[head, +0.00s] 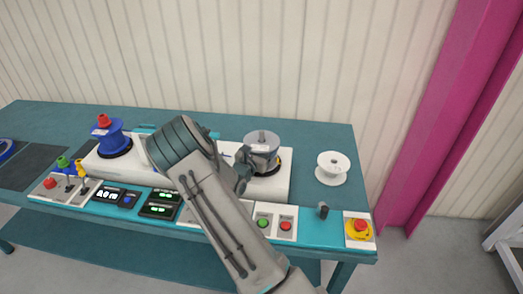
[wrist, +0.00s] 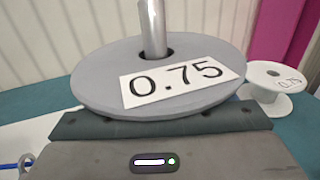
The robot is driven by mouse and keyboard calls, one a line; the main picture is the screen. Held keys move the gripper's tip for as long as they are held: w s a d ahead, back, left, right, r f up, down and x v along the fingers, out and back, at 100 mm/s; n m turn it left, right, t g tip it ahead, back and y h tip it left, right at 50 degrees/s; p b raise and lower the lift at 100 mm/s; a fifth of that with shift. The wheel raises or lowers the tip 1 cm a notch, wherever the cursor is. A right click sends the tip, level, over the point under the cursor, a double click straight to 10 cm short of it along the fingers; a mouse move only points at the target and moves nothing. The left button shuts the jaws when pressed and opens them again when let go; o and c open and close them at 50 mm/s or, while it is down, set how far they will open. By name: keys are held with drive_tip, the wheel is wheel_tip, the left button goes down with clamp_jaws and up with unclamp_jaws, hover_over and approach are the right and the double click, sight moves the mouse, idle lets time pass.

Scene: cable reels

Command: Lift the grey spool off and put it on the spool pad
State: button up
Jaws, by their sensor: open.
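The grey spool (head: 262,145) sits upright on the right-hand station of the white winder base (head: 275,190), around a metal spindle. In the wrist view the grey spool (wrist: 105,80) fills the middle, with a label reading 0.75 and the spindle (wrist: 152,30) standing up through its hole. My gripper (head: 245,165) is at the left front side of the spool, partly hidden by my own arm. In the wrist view only the gripper's body (wrist: 160,135) shows below the spool; its fingertips are hidden. The spool pad cannot be made out for certain; a dark mat (head: 30,165) lies at the far left.
A white spool (head: 332,168) stands right of the base. A blue spool (head: 110,138) with a red top sits on the left station. Buttons and displays line the teal bench's (head: 335,135) front edge, with an emergency stop (head: 360,228) at the right corner. A corrugated wall stands behind.

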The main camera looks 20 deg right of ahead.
drive_tip(key=c, duration=1.6)
drive_tip(key=shift+r, duration=0.15)
wheel_tip(320, 180, up, 18)
drive_tip(key=b, duration=0.2)
idle(0.4)
